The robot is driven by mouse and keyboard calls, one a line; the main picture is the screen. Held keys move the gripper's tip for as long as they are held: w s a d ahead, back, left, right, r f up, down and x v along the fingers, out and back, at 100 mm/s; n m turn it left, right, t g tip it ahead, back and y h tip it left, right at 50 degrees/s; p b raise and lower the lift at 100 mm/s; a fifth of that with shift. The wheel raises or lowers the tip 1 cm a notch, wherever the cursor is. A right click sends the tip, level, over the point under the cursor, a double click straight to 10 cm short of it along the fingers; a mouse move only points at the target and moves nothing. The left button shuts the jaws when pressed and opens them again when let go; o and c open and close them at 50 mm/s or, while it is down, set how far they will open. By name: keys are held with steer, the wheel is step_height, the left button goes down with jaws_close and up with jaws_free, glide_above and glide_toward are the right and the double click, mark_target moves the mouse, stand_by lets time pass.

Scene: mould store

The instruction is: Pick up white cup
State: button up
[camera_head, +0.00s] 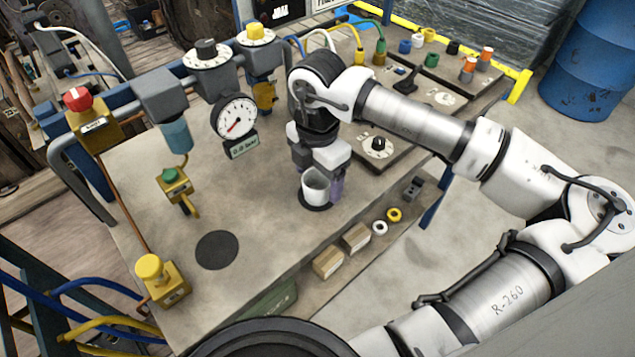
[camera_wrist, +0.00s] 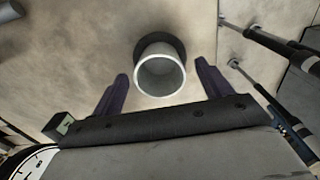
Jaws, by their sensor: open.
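The white cup (camera_head: 314,187) stands upright on a dark round spot on the bench, directly below my gripper in the head view. In the wrist view, the cup (camera_wrist: 160,76) shows its open round rim and empty-looking inside. My gripper (camera_wrist: 162,88) is open, with one dark purple finger on each side of the cup's near part and gaps between fingers and cup. In the head view, one purple finger of my gripper (camera_head: 325,188) shows at the cup's right; the other finger is hidden.
A second black disc (camera_head: 217,250) lies bare on the bench (camera_head: 250,200). A pressure gauge (camera_head: 235,118) stands to the left, and a black-knobbed panel (camera_head: 378,148) to the right. Small boxes (camera_head: 328,262) and two rings line the front edge. The bench around the cup is clear.

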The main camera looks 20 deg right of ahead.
steer(key=shift+f, duration=1.15)
steer(key=c, duration=1.1)
steer(key=shift+o, duration=0.2)
steer(key=shift+r, duration=0.1)
